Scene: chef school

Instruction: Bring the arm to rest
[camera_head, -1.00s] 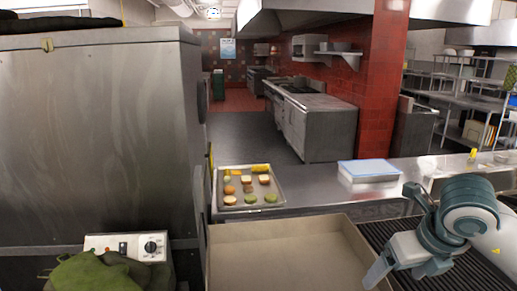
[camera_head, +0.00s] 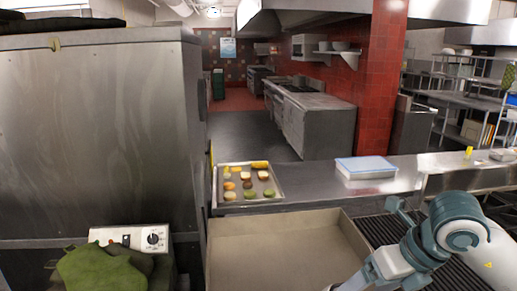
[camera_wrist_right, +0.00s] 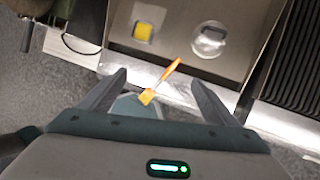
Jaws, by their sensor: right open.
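My right arm (camera_head: 440,235) reaches in from the right in the head view, over the dark ribbed surface. Its hand is at or beyond the bottom edge there. In the right wrist view my right gripper (camera_wrist_right: 160,78) has its two fingers spread wide, with nothing held between them. A brush with an orange handle and yellow bristles (camera_wrist_right: 160,82) shows beyond the fingers, near the metal counter's edge. I cannot tell what it rests on. My left gripper is not in view.
A large empty tray (camera_head: 285,250) lies at the front middle. Behind it are a baking tray of food pieces (camera_head: 275,192) and a blue-lidded container (camera_head: 365,168) on the counter. A tall steel cabinet (camera_head: 95,130) blocks the left. Green cloth (camera_head: 100,272) lies at the lower left.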

